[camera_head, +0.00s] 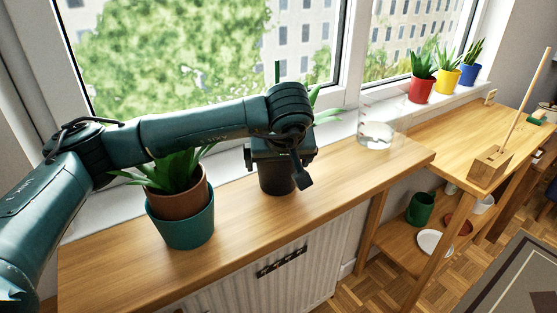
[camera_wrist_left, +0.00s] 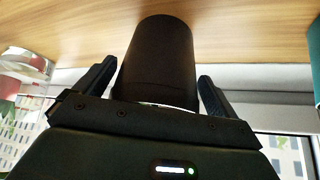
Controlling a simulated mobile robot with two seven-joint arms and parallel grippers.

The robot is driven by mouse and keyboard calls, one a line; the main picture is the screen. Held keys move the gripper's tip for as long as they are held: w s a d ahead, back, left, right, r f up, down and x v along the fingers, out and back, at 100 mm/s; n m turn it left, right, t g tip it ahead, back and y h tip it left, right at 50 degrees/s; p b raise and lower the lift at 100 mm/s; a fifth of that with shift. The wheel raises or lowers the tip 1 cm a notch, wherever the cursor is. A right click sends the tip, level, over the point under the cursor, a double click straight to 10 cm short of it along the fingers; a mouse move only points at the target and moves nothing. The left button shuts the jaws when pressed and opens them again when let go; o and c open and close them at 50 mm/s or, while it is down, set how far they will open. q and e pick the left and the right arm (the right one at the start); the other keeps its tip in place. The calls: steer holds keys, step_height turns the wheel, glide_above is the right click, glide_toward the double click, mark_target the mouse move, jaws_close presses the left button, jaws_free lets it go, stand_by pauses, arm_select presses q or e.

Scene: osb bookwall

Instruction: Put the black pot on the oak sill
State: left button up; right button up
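The black pot (camera_head: 277,179) is upright on the oak sill (camera_head: 330,176), and its base appears to rest on the wood. Green leaves rise behind my wrist. My left gripper (camera_head: 281,160) is low at the pot, and my arm hides the pot's upper part. In the left wrist view, the black pot (camera_wrist_left: 157,62) is between the two fingers of my left gripper (camera_wrist_left: 157,82). The fingers are apart, one on each side, with a narrow gap visible beside the pot. My right gripper is not in view.
A teal pot (camera_head: 182,225) with a brown inner pot and plant stands left on the sill. A clear glass vessel (camera_head: 376,134) stands to the right. Red (camera_head: 421,89), yellow (camera_head: 447,80) and blue (camera_head: 469,73) pots line the white window ledge. The wood between is clear.

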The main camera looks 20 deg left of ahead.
arm_select(q)
steer(key=shift+o, duration=0.3)
steer(key=shift+r, duration=0.2)
steer(key=shift+s+d+r, duration=0.1)
steer(key=shift+s+r, duration=0.05)
steer(key=shift+r, duration=0.15)
steer(key=v, duration=1.1)
steer(key=shift+s, duration=0.1)
